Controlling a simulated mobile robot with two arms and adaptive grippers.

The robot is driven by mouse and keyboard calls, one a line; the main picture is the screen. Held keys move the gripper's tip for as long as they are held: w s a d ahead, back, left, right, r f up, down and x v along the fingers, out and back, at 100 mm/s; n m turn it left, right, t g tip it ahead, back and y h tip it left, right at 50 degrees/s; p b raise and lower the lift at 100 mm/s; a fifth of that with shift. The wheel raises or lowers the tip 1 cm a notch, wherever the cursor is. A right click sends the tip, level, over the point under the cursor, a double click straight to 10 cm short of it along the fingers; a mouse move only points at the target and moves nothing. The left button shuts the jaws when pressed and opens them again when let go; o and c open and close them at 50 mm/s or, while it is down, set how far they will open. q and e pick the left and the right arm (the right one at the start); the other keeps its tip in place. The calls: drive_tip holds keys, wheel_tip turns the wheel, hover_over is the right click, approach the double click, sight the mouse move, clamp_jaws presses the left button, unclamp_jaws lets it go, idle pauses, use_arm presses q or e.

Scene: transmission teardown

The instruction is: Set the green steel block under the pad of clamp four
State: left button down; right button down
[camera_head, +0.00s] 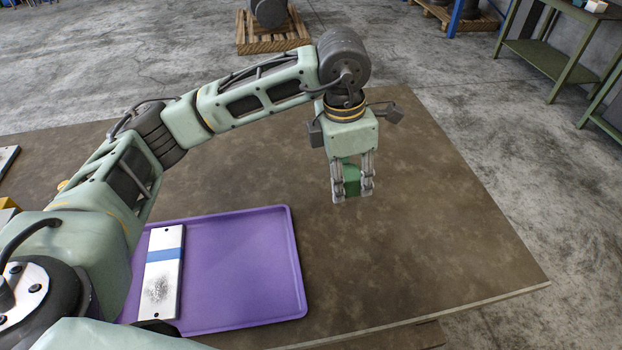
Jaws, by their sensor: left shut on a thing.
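My left gripper (352,194) is shut on the green steel block (351,178), which shows between its two fingers. It points down over the brown table (430,230), toward the table's far right part. I cannot tell how much gap there is between the block and the tabletop. No clamp or clamp pad can be made out in this view. My right gripper is not in view.
A purple tray (245,270) lies on the table at the front, with a pale metal plate (163,285) with a blue band at its left side. The table's right part is bare. A pallet (270,40) and a green bench (550,60) stand beyond.

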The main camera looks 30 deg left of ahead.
use_arm(q)
drive_tip(key=p, duration=0.3)
hover_over(317, 196)
wheel_tip(317, 196, down, 5)
drive_tip(key=shift+a+r, duration=0.15)
drive_tip(key=shift+r, duration=0.05)
wheel_tip(317, 196, down, 3)
drive_tip(key=shift+f+p, duration=0.2)
drive_tip(key=shift+p, duration=0.6)
drive_tip(key=shift+f, duration=0.5)
drive_tip(key=c, duration=1.6)
unclamp_jaws()
drive_tip(key=shift+f, duration=0.15)
drive_tip(key=shift+c, duration=0.2)
drive_tip(key=o, duration=0.4)
drive_tip(key=shift+s, duration=0.1)
drive_tip(key=shift+o, duration=0.2)
